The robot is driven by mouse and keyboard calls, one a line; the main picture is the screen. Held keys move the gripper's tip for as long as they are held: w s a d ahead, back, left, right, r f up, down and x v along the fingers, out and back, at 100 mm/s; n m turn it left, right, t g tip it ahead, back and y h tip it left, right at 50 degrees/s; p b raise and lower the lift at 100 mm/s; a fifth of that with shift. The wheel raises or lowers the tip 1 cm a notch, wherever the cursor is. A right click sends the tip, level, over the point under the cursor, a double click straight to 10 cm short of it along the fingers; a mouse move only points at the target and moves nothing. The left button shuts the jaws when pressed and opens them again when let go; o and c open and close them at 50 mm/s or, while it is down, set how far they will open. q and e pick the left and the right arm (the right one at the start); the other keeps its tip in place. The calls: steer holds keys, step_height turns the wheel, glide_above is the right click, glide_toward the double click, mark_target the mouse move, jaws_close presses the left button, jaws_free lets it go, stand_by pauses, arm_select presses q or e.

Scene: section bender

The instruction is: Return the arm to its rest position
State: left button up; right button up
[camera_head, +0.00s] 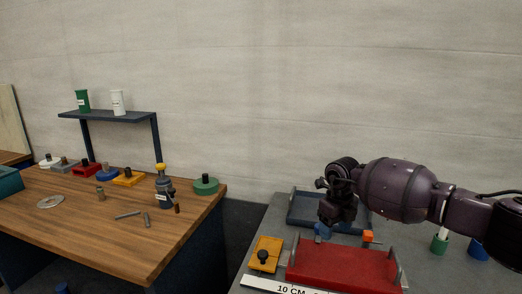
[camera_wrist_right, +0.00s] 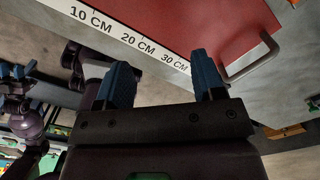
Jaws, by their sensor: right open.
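My right arm comes in from the right in the head view. Its gripper (camera_head: 323,231) hangs above the grey table, at the back-left part of the red tray (camera_head: 340,268). In the wrist view, the two blue fingers of this gripper (camera_wrist_right: 164,80) stand well apart with nothing between them. The red tray (camera_wrist_right: 215,28) and its metal handle show beyond them. My left gripper does not show in the head view.
A dark blue tray (camera_head: 302,208) lies behind the red one, partly hidden by my arm. A yellow block with a black knob (camera_head: 264,255), an orange piece (camera_head: 369,237) and a green holder (camera_head: 439,244) are nearby. A wooden table (camera_head: 90,216) stands left, across a gap.

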steer(key=s+a+r+m+t+y, duration=0.2)
steer(key=a+r+m+t+y, duration=0.2)
steer(key=a+r+y, duration=0.45)
steer(key=s+a+r+m+t+y, duration=0.2)
steer(key=a+r+m+t+y, duration=0.3)
steer(key=a+y, duration=0.7)
steer(key=s+d+f+m+t+h, duration=0.4)
steer(key=d+f+m+h, duration=0.45)
steer(key=m, duration=0.35)
steer(key=s+d+f+m+t+h, duration=0.45)
steer(key=d+f+m+h, duration=0.3)
steer(key=f+m, duration=0.35)
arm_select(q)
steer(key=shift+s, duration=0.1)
arm_select(e)
steer(key=s+d+f+m+g+h, duration=0.2)
steer(key=s+d+f, duration=0.4)
steer(key=s+f, duration=0.3)
steer(key=s+d+f+m+g+h, duration=0.2)
steer(key=s+d+f+m+g, duration=0.2)
steer(key=s+f, duration=0.6)
steer(key=s+d+m, duration=0.2)
steer(key=s, duration=0.4)
steer(key=shift+s+m+h, duration=0.3)
steer(key=shift+s+h, duration=0.05)
steer(key=shift+s, duration=0.05)
